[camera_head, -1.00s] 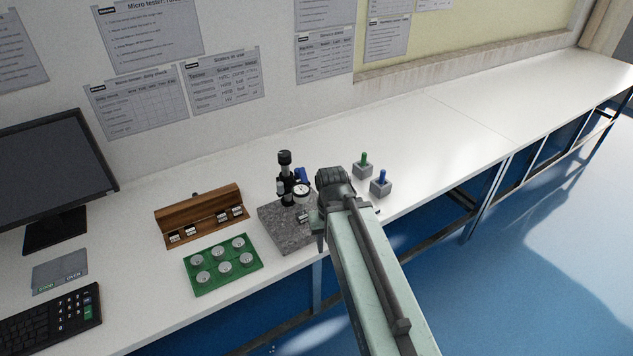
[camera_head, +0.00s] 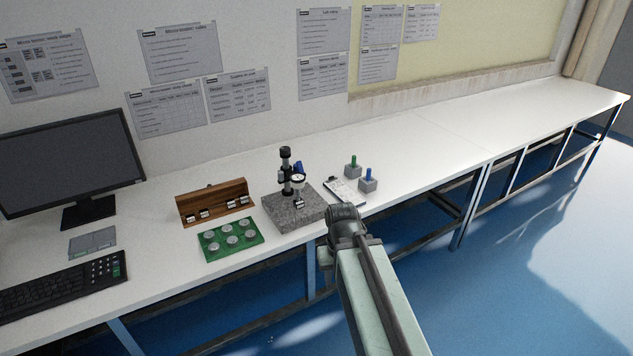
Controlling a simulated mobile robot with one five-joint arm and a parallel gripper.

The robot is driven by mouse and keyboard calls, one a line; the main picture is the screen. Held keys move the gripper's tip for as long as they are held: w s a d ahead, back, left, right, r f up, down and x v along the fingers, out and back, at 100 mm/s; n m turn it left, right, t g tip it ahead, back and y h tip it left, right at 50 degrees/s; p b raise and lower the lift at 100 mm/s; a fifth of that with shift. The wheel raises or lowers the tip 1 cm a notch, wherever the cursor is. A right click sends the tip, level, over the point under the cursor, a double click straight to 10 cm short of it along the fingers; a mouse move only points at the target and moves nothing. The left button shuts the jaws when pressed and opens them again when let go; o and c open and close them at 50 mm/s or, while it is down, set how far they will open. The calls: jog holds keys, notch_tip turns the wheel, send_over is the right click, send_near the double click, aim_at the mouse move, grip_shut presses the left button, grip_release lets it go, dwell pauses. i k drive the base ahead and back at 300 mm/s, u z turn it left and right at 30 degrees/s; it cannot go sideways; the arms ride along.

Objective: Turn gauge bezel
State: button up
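The gauge (camera_head: 298,178) is a small round white dial with a dark rim. It is mounted on a black upright stand (camera_head: 286,163) on a grey granite base (camera_head: 280,213), near the bench's front edge. The bezel is too small to make out in detail. My arm reaches up from the bottom right, and its dark end joint (camera_head: 345,222) is just right of and in front of the granite base, apart from the gauge. My gripper's fingers are hidden behind the arm.
A green tray (camera_head: 204,248) with several round discs and an open wooden case (camera_head: 212,207) lie left of the base. The bench beyond is clear.

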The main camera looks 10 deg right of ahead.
aim_at(294, 179)
jog(key=u, duration=0.15)
jog(key=i, duration=0.9)
jog(key=z, duration=0.05)
